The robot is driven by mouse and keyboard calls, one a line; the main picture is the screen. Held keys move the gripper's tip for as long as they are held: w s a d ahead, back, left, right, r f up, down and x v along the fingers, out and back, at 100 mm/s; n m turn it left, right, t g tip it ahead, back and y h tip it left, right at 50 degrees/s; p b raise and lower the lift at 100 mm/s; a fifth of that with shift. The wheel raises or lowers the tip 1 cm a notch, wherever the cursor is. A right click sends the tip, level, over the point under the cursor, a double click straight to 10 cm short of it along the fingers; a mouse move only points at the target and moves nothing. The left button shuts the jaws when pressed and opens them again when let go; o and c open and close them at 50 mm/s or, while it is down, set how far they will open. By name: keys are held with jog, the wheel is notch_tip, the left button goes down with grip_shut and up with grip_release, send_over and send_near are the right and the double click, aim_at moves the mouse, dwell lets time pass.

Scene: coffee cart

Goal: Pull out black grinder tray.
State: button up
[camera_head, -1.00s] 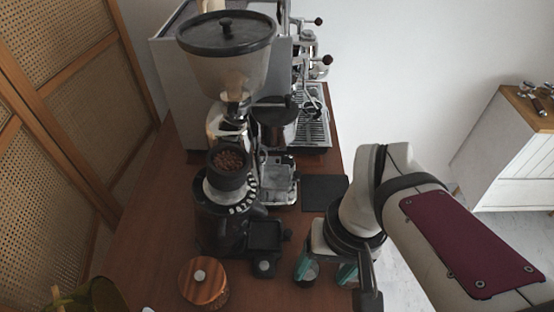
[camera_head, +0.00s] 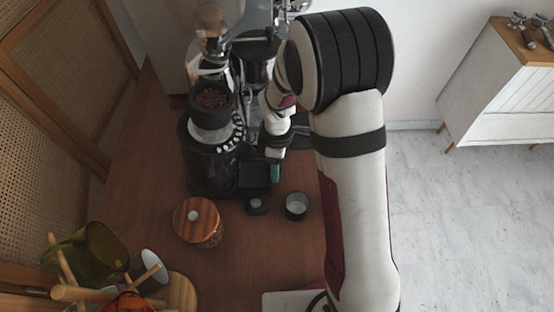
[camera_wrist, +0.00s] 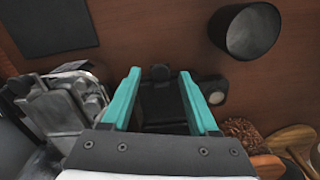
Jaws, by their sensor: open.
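The black grinder tray (camera_head: 252,174) sticks out from the right side of the black grinder (camera_head: 205,160) on the wooden counter. In the wrist view the tray (camera_wrist: 163,108) shows between my two teal fingers, with a small dark knob at its far end. My gripper (camera_wrist: 160,78) is open, one finger on each side of the tray. I cannot tell whether the fingers touch it. In the head view only a teal finger of my gripper (camera_head: 275,172) shows, at the tray's right edge.
A round dark piece with a pale top (camera_head: 256,206) sits close in front. A wooden-lidded jar (camera_head: 199,222) stands nearer. A black mat (camera_wrist: 52,26) lies at upper left in the wrist view.

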jog(key=shift+f, duration=0.55)
jog(key=shift+c, duration=0.3)
grip_shut()
dwell(0.8)
